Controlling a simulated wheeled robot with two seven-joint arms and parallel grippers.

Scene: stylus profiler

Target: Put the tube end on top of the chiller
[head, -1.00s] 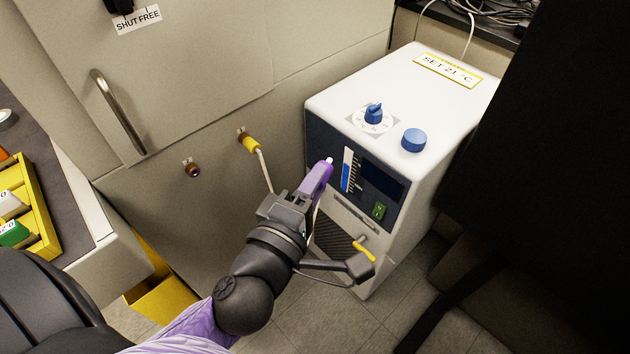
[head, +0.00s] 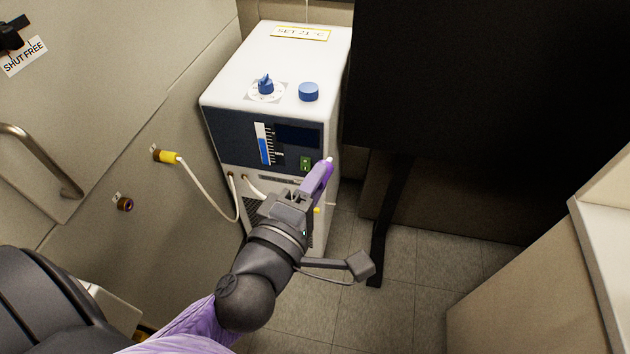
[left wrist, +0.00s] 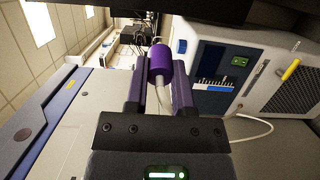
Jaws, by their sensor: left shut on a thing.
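The chiller (head: 285,60) is a white box with a dark blue front panel, beyond my left gripper in the head view. It also shows upside down at the right of the left wrist view (left wrist: 262,50). My left gripper (head: 318,180) is in front of the chiller's lower right front, below the level of its top. In the left wrist view, the gripper (left wrist: 160,82) is shut on the tube end (left wrist: 160,58), a purple cylinder with a pale tube behind it. The fingers largely hide the tube end in the head view. My right gripper is out of view.
A blue dial (head: 266,86) and a blue cap (head: 308,92) occupy part of the chiller top, with a label behind. A yellow connector (head: 168,157) sits in a wall port, its pale tube looping toward the chiller. A black panel (head: 450,100) stands at right. Floor below is clear.

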